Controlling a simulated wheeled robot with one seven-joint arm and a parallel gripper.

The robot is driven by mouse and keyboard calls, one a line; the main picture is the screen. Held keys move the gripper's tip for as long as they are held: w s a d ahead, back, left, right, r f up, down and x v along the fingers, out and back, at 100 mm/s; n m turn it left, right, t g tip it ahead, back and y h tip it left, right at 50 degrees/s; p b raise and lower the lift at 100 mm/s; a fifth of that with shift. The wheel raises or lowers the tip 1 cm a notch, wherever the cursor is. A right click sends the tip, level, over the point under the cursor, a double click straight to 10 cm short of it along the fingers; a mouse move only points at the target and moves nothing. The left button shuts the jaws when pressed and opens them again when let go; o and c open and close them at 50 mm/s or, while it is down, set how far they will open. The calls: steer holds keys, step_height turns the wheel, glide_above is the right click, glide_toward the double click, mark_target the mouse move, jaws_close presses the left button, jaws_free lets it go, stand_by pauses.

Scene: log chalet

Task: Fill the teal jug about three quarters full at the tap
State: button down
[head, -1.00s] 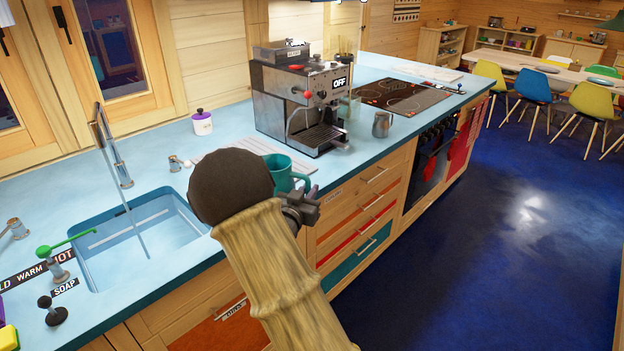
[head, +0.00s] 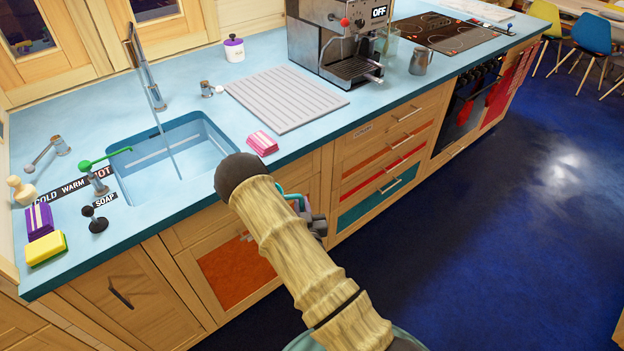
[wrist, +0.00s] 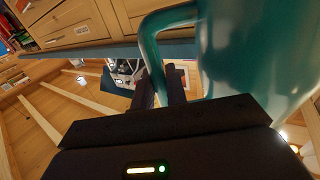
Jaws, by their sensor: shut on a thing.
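The teal jug (wrist: 225,60) fills the right of the wrist view, its handle (wrist: 150,50) between the fingers of my gripper (wrist: 160,95). My gripper is shut on this handle. In the head view the jug (head: 293,197) is mostly hidden behind my arm, with a bit of teal showing beside my gripper (head: 316,222), in front of the counter's drawers. The tap (head: 150,75) rises behind the sink (head: 185,140), and a thin stream or spout line runs down into the basin. A green lever (head: 95,163) sits by the label strip reading cold, warm, hot. The jug's inside is hidden.
A pink-and-white block (head: 262,142) lies at the sink's right edge, near a ribbed drainboard (head: 285,98). A soap pump (head: 95,218), a purple box (head: 39,221) and a yellow sponge (head: 46,249) stand at the left. A coffee machine (head: 335,40) stands farther right. The blue floor is open.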

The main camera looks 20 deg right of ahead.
step_height(320, 180, down, 5)
steer(key=s+a+n+y, duration=0.2)
steer(key=a+y, duration=0.1)
stand_by(0.5)
steer(key=shift+d, duration=0.2)
